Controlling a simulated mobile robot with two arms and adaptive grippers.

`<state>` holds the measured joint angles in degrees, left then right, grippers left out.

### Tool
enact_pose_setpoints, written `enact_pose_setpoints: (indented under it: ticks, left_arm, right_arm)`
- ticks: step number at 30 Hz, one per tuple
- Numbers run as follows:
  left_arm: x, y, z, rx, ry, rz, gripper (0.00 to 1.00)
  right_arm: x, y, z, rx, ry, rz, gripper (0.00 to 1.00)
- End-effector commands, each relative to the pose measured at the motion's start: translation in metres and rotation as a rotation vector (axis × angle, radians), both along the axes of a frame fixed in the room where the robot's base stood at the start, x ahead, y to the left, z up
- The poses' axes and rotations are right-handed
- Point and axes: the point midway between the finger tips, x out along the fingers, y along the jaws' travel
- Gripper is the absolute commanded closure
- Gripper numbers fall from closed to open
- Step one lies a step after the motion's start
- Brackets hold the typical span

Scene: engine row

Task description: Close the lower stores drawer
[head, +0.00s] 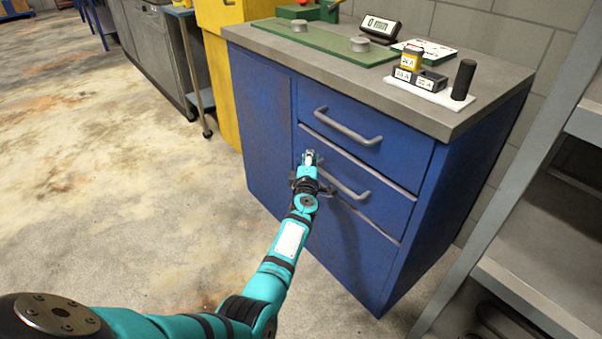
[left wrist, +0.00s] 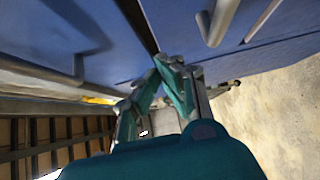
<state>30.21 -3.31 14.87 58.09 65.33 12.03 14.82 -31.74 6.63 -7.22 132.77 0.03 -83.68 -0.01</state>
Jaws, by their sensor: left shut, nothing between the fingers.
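The blue cabinet (head: 265,140) has two drawers with grey bar handles. The lower stores drawer (head: 385,208) looks shut or nearly shut; a pale strip runs along its top edge, and I cannot tell how far it stands out. Its handle (head: 345,185) is just right of my left gripper (head: 309,158). The gripper is shut and empty, at the left end of the lower drawer's front. In the left wrist view its fingertips (left wrist: 168,64) are close to the blue fronts, near a dark gap. I cannot tell whether they touch. My right gripper is out of view.
The upper drawer (head: 362,118) looks shut. The grey worktop (head: 345,77) carries a green plate, a small display and a white tray with labelled blocks. A grey shelf unit (head: 535,275) stands at the right. The floor (head: 110,190) at the left is clear.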

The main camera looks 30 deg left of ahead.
Motion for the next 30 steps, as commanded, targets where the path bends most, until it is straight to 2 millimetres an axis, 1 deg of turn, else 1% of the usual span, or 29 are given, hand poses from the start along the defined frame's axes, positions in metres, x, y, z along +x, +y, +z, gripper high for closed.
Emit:
enact_pose_setpoints:
  ticks: [5, 9, 12, 15, 19, 26, 29, 30]
  left_arm:
    - [-0.022, -0.009, 0.001, -0.002, 0.004, 0.001, 1.00]
    - [-0.042, -0.017, 0.000, -0.002, 0.004, 0.001, 1.00]
    - [-0.054, -0.021, 0.000, -0.002, 0.004, 0.001, 1.00]
    - [-0.066, -0.026, 0.000, -0.001, 0.003, 0.001, 1.00]
    - [-0.073, -0.029, -0.001, -0.001, 0.002, 0.001, 1.00]
    - [-0.078, -0.033, -0.004, 0.021, 0.014, -0.017, 1.00]
    - [-0.089, -0.051, -0.019, 0.141, 0.080, -0.124, 1.00]
    - [-0.097, -0.065, -0.030, 0.216, 0.126, -0.198, 1.00]
  right_arm:
    - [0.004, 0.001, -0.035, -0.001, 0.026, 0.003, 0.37]
    - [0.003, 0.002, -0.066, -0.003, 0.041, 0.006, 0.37]
    - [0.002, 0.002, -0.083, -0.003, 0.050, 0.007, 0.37]
    - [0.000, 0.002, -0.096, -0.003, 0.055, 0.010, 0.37]
    - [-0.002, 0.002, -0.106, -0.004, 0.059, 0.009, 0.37]
    - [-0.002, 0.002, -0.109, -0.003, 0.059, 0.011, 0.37]
    - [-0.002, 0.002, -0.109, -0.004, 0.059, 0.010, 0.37]
    - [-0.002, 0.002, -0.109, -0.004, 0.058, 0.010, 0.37]
